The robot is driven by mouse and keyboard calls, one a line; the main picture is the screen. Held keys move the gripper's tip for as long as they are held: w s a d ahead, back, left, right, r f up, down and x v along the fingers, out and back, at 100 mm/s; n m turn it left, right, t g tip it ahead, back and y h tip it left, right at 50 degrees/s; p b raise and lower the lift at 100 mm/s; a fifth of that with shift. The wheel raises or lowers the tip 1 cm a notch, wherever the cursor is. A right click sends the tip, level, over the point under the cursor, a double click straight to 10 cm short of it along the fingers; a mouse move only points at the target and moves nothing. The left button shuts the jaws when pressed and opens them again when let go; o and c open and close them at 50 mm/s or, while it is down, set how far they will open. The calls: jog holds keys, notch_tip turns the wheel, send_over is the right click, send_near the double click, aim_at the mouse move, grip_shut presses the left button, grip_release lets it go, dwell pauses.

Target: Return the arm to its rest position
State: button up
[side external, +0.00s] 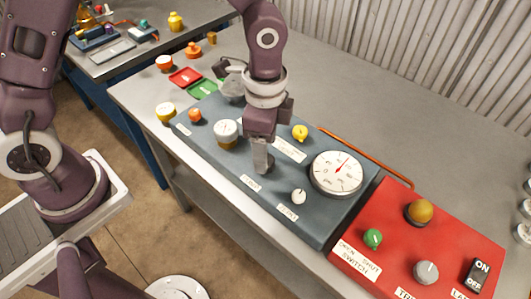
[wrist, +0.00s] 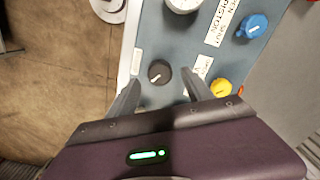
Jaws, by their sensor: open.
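My gripper (side external: 262,166) points down over the blue-grey panel (side external: 232,165) on the bench in the side view. In the wrist view my gripper (wrist: 160,84) has its two fingers spread apart. A black knob (wrist: 159,72) on the panel shows between the fingertips. Whether the fingers touch it I cannot tell, and it is hidden behind my gripper in the side view. Nothing is seen held.
A large white gauge (side external: 336,175), white knob (side external: 299,195) and yellow knob (side external: 300,132) stand close by on the panel. A red panel (side external: 385,238) adjoins at right. An orange pipe (side external: 365,157) runs behind. The bench (side external: 345,90) is bare at the back.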

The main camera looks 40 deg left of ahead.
notch_tip(320, 180, up, 4)
jog(key=shift+r, duration=0.1)
jog(key=s+a+r+n+t, duration=0.2)
jog(key=s+a+r+n, duration=0.1)
jog(key=a+r, duration=0.4)
jog(key=s+a+r+n+t, duration=0.1)
jog(key=s+a+r+n, duration=0.2)
jog(key=s, duration=0.3)
jog(key=s+a+r+n+t, duration=0.2)
jog(key=s+a+r+n, duration=0.1)
jog(key=s+n, duration=0.3)
jog(key=shift+s+a+r+t, duration=0.25)
jog(key=shift+s+r, duration=0.2)
jog(key=shift+s, duration=0.25)
